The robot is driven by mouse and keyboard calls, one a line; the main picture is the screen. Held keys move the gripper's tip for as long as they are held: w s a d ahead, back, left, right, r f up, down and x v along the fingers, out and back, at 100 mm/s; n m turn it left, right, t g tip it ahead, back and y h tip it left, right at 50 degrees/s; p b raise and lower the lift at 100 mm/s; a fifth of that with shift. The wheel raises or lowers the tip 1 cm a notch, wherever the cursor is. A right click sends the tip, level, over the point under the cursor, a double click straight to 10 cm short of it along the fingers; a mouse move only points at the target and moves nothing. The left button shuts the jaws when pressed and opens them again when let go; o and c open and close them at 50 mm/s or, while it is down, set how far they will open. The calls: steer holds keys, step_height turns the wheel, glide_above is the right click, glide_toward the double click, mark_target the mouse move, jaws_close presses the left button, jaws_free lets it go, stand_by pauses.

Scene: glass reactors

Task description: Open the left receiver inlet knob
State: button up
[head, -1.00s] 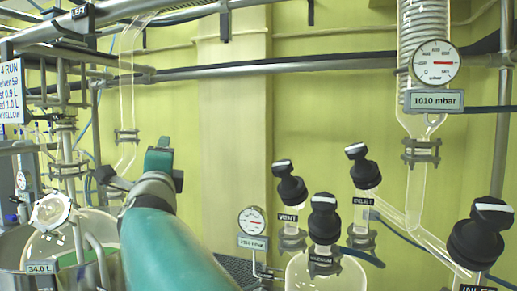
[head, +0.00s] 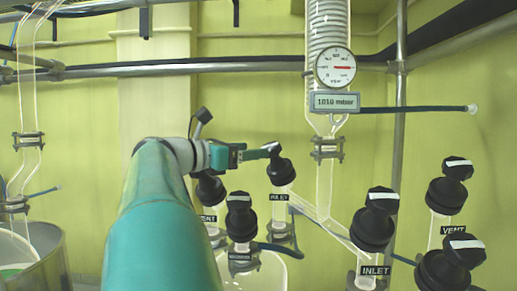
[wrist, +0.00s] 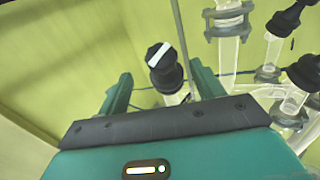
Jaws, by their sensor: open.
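The left receiver inlet knob (head: 281,170) is a black knob on a glass neck with an INLET label, left of the condenser's lower tube. In the wrist view the knob (wrist: 162,68) shows a white stripe on its cap, running diagonally. My gripper (head: 268,151) is open, with its fingertips at the knob's top in the head view. In the wrist view my gripper (wrist: 161,78) has one finger on each side of the knob, with visible gaps. Part of the cap is hidden behind a finger in the head view.
Close by are the left receiver's vent knob (head: 209,188), partly behind my arm, and another black knob (head: 240,215). To the right stand a second INLET knob (head: 374,220) and a VENT knob (head: 447,195). A gauge (head: 335,68) hangs above on the condenser.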

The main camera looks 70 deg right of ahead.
mark_target(275, 147)
steer(key=x, duration=0.8)
steer(key=shift+s+d, duration=0.25)
steer(key=shift+c, duration=0.2)
steer(key=c, duration=1)
